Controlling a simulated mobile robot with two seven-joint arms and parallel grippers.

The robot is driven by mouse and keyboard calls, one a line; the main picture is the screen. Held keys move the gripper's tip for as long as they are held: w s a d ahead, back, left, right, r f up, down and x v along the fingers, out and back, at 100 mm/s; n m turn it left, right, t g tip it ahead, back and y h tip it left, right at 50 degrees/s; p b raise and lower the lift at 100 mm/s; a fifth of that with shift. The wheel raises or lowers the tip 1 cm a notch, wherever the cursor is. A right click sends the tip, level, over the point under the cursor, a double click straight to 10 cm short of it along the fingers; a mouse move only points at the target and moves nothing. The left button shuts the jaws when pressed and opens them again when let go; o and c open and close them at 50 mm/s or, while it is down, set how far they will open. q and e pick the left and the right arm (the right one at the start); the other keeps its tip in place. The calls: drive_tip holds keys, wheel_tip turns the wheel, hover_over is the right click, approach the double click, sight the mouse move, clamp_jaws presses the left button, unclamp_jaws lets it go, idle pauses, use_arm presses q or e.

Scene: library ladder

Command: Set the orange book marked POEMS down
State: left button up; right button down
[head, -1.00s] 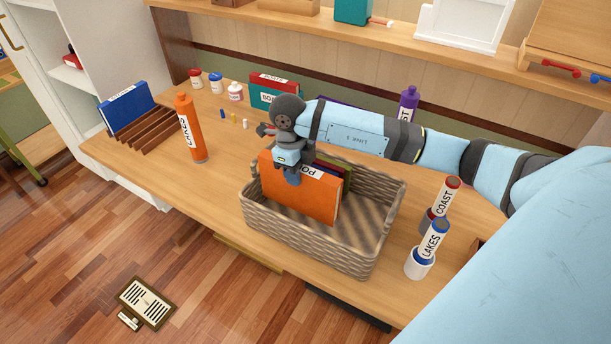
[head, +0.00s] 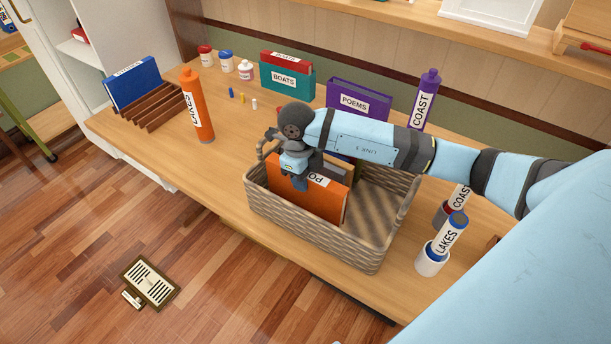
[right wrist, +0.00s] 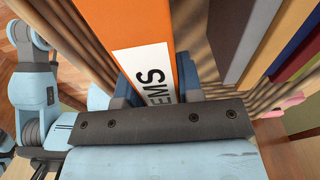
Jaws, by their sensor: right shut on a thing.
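My right gripper (head: 300,182) is shut on the book's upper edge. In the right wrist view the orange book (right wrist: 134,28) shows "EMS" on its white label, between the blue fingers (right wrist: 165,88). My left gripper is not in view.
Other books stand in the basket, among them a red one (right wrist: 306,85). Purple POEMS (head: 357,100) and teal BOATS (head: 287,80) boxes stand behind. An orange LAKES bottle (head: 197,108) is left, a LAKES tube (head: 447,238) right. Bare desk lies left of the basket.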

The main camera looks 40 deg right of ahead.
drive_tip(key=c, duration=0.8)
unclamp_jaws()
drive_tip(key=shift+f, duration=0.2)
drive_tip(key=shift+c, duration=0.2)
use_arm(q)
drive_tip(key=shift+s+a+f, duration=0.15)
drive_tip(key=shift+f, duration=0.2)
use_arm(e)
drive_tip(key=shift+o, duration=0.3)
drive_tip(key=r+p, duration=0.2)
drive_tip(key=r, duration=0.2)
drive_tip(key=w+r+p, duration=0.1)
drive_tip(key=r+p, duration=0.1)
drive_tip(key=r, duration=0.2)
drive_tip(key=r+p, duration=0.2)
drive_tip(key=r, duration=0.1)
drive_tip(key=shift+w+a+r+p, duration=0.15)
drive_tip(key=shift+a+r+p, duration=0.05)
drive_tip(key=shift+r+p, duration=0.2)
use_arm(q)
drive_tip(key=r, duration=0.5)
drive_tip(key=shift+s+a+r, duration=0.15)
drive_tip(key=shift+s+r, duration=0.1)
use_arm(e)
drive_tip(key=shift+r, duration=0.25)
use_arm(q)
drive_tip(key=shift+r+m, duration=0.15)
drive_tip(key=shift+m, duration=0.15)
